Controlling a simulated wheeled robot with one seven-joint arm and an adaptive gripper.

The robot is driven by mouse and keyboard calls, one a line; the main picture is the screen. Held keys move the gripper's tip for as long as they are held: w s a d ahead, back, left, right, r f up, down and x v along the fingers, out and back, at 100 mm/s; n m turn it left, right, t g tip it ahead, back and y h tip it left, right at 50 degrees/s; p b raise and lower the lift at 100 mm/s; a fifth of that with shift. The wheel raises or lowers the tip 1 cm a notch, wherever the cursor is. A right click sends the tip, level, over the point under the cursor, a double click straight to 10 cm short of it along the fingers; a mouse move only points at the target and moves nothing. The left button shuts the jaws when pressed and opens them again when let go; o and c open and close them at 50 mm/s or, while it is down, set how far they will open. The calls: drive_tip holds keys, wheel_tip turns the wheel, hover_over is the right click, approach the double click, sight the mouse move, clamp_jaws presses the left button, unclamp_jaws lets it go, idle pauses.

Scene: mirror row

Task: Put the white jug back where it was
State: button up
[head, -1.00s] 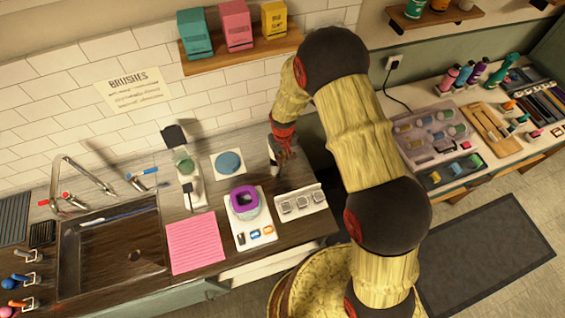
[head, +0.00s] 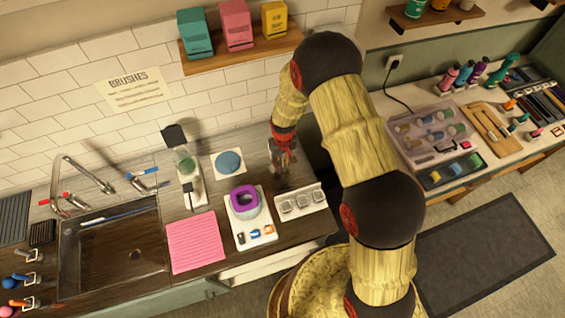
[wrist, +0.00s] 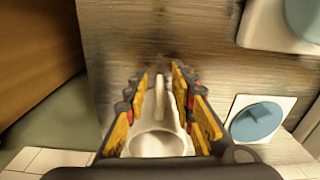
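The white jug (wrist: 158,144) shows in the wrist view between the fingers, its round mouth near the palm and its handle (wrist: 160,98) pointing toward the fingertips. My gripper (wrist: 160,80) has its yellow-padded fingers close along both sides of the jug and looks shut on it. In the head view my gripper (head: 284,160) is low over the back right part of the wooden counter (head: 262,165). The jug is mostly hidden there by the fingers. I cannot tell whether its base touches the counter.
A white square with a blue disc (head: 228,162) lies left of my gripper. A green-topped container (head: 186,164) stands farther left.

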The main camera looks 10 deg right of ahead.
wheel_tip(320, 180, up, 12)
drive_tip(key=shift+s+r, duration=0.15)
drive_tip(key=shift+r, duration=0.05)
idle(0.4)
drive_tip(key=s+d+r+t, duration=0.1)
drive_tip(key=s+d+r, duration=0.1)
drive_tip(key=r, duration=0.5)
drive_tip(key=s+d+r+m+t, duration=0.1)
drive_tip(key=s+d+r, duration=0.1)
drive_tip(key=r, duration=0.5)
drive_tip(key=s+d+r, duration=0.2)
drive_tip(key=s+r, duration=0.1)
drive_tip(key=r, duration=0.5)
drive_tip(key=s+d+r+m+t, duration=0.1)
drive_tip(key=s+d+r, duration=0.1)
drive_tip(key=s+r, duration=0.3)
drive_tip(key=s+d+r+m+t, duration=0.1)
drive_tip(key=s+r, duration=0.5)
drive_tip(key=s, duration=0.7)
drive_tip(key=shift+s+d+r+t, duration=0.15)
drive_tip(key=shift+s+d+t, duration=0.15)
drive_tip(key=shift+d+t, duration=0.6)
drive_tip(key=shift+d+b, duration=0.2)
drive_tip(key=shift+b, duration=0.1)
